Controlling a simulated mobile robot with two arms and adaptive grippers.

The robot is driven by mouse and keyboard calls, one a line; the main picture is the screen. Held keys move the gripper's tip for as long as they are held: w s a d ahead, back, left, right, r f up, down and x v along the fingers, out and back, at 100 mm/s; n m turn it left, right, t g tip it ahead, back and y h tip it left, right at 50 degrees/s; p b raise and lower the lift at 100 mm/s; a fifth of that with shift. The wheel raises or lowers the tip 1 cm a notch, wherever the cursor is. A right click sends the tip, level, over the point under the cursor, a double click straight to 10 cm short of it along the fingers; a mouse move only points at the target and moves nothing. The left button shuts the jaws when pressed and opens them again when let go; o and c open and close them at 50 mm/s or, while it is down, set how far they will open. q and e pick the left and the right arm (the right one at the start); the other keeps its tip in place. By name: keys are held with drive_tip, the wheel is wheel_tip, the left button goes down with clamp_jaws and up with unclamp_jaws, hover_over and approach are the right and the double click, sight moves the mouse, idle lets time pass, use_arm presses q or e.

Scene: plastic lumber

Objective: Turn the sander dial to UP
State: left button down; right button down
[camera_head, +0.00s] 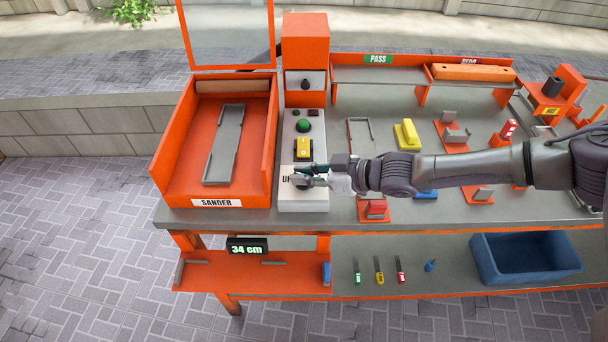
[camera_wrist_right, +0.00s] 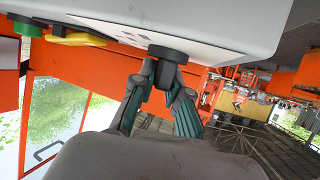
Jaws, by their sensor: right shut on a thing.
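The sander (camera_head: 214,203) is an orange open box on the left of the bench, with a grey control panel (camera_head: 310,200) beside it. The black dial (camera_wrist_right: 168,54) sits on the panel's face in the right wrist view. In the head view the dial is mostly hidden behind my gripper, and only part of the "UP" label shows. My right gripper (camera_head: 300,177) reaches in from the right over the panel's lower part. It also shows in the right wrist view (camera_wrist_right: 168,82), its fingers closed on the dial. My left gripper is not in view.
A green button (camera_head: 303,125) and yellow switch (camera_head: 303,147) sit on the panel above my gripper. Below are a "34 cm" display (camera_head: 247,246) and a blue bin (camera_head: 525,257).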

drive_tip(key=shift+r, duration=0.1)
drive_tip(key=c, duration=1.2)
unclamp_jaws()
drive_tip(key=shift+o, duration=0.2)
drive_tip(key=shift+d, duration=0.15)
drive_tip(key=v, duration=1.1)
drive_tip(key=shift+d, duration=0.3)
drive_tip(key=shift+s, duration=0.1)
